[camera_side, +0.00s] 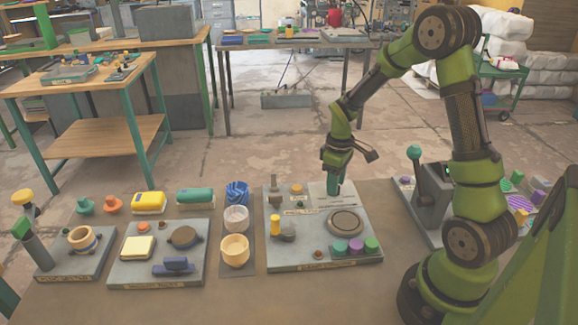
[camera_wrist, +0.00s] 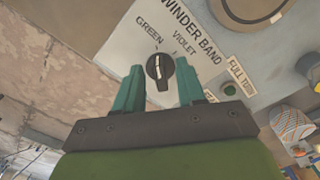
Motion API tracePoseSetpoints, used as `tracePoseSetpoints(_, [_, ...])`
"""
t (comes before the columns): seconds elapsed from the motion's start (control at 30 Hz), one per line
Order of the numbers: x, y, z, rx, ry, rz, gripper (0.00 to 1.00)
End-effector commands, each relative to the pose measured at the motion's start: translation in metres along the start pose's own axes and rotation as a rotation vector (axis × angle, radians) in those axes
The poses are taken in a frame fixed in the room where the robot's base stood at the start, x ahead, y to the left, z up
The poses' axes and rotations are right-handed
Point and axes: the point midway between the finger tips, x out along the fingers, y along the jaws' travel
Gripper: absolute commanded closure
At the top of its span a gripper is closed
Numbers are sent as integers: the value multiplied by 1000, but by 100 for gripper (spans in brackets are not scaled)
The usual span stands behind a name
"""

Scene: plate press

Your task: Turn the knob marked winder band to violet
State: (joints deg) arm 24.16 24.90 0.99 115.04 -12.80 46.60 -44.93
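The black winder band knob (camera_wrist: 159,72) sits on the grey panel in the wrist view, below the printed GREEN and VIOLET marks. Its white pointer line appears to aim up toward the GREEN tick, left of the VIOLET tick. My gripper (camera_wrist: 160,67) is open, with one teal finger on each side of the knob and visible gaps to it. In the side view my gripper (camera_side: 335,188) points down over the back of the press panel (camera_side: 283,257). The knob is hidden there behind the fingers.
A round plate (camera_side: 345,223) lies on the panel in front of my gripper. Green, violet and green discs (camera_side: 356,246) stand at the panel's front. A green button (camera_wrist: 230,89) is right of the knob. A blue patterned cup (camera_side: 237,193) stands left of the panel.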

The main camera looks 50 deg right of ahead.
Motion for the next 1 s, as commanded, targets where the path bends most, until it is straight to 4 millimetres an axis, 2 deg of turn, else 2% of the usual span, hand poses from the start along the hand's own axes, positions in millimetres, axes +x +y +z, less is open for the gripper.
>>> tracePoseSetpoints(0.03, [0, 0, 0, 0, 0, 0, 64])
tracePoseSetpoints(0.27, [0, 0, 0, 0, 0, 0, 99])
tracePoseSetpoints(0.67, [-1, 0, 0, 32, 0, 0, 100])
tracePoseSetpoints(1.0, [-1, -1, 0, 243, 0, 0, 100])
